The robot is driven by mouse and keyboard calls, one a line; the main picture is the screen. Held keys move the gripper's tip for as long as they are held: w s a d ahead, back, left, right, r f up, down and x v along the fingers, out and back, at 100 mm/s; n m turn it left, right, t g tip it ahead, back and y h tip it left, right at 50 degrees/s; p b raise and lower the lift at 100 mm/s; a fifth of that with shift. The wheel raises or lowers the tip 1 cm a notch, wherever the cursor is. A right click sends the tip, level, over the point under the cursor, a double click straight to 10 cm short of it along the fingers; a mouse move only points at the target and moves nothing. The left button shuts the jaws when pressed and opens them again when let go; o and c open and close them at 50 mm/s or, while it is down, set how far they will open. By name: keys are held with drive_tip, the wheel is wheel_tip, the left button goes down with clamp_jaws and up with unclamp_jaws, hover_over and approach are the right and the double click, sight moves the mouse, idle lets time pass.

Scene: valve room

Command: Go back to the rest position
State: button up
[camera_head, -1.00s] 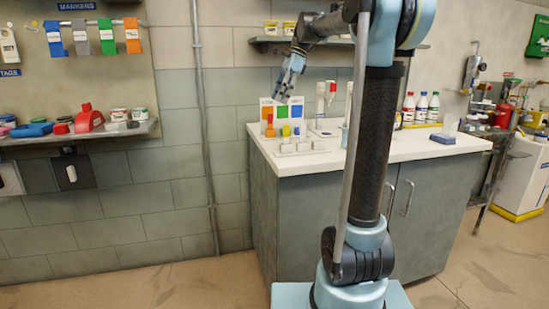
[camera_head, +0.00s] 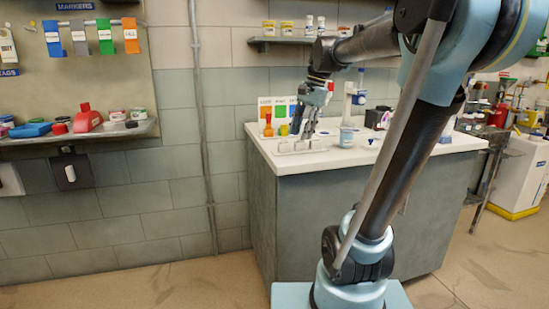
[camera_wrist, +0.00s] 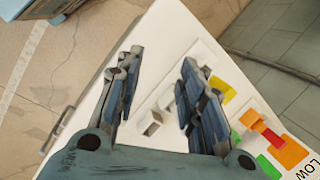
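My gripper (camera_head: 308,122) is above the left part of the white counter (camera_head: 350,157) in the head view, pointing down. In the wrist view my gripper (camera_wrist: 158,95) has its two fingers spread apart with nothing held between them. A pale rack with sockets (camera_head: 295,146) stands on the counter below the gripper, and part of it (camera_wrist: 150,122) shows between and beside the fingers. An orange-red valve piece (camera_head: 268,126) stands at the rack's left, before a colour card (camera_head: 265,105).
A clear bottle (camera_head: 346,133) stands on the counter right of the gripper. A shelf (camera_head: 270,41) with small jars is on the wall above. Marker tags and a tray shelf (camera_head: 100,134) are at the left. Open floor lies in front of the left wall.

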drive_tip(key=s+d+f+n+t+h, duration=0.1)
drive_tip(key=s+d+f+n, duration=0.3)
drive_tip(key=s+f, duration=0.6)
drive_tip(key=s+d+f+n+t+h, duration=0.1)
drive_tip(key=s+d+f+n, duration=0.4)
drive_tip(key=s+f, duration=0.4)
wheel_tip(320, 180, down, 6)
drive_tip(key=shift+s+d+f+h, duration=0.1)
drive_tip(key=shift+s+d+h, duration=0.25)
drive_tip(key=shift+s+h, duration=0.05)
drive_tip(key=shift+w+f, duration=0.2)
drive_tip(key=shift+w, duration=0.25)
drive_tip(key=shift+d, duration=0.1)
